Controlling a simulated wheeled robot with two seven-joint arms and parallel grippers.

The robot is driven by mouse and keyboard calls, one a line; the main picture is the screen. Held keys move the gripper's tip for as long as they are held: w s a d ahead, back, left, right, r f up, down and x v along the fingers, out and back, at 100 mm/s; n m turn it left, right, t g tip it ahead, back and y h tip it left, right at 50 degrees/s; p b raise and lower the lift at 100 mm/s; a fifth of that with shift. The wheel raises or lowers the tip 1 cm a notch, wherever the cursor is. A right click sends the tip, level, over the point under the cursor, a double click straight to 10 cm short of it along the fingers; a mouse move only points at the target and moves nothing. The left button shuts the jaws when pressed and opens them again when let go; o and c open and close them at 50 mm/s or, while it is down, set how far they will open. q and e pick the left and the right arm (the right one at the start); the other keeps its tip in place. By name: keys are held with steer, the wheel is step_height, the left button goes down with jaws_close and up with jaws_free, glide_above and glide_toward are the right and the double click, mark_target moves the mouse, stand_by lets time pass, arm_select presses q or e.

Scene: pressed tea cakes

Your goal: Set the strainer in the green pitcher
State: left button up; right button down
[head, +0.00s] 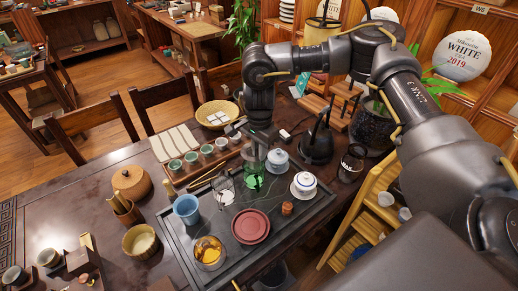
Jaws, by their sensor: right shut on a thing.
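The green pitcher (253,179) is a see-through green glass vessel standing upright on the dark tea tray, near its back edge. My right gripper (257,146) points down directly over the pitcher, close to its mouth. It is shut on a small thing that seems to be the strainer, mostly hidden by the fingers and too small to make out. I cannot tell whether it touches the pitcher's rim. My left gripper is not in view.
A clear glass vessel (224,189) stands just left of the pitcher. A lidded white pot (278,161) and a blue-banded one (304,185) stand to the right. A red dish (251,226), a blue cup (186,209) and an amber bowl (209,252) stand in front. Small cups line the back.

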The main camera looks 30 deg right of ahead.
mark_target(259, 163)
steer(key=shift+f+b, duration=1.8)
steer(key=shift+f, duration=1.15)
steer(key=c, duration=0.8)
jaws_free()
steer(key=shift+o, duration=0.2)
steer(key=shift+r, duration=0.1)
steer(key=shift+r+p, duration=2.45)
steer(key=shift+r, duration=1)
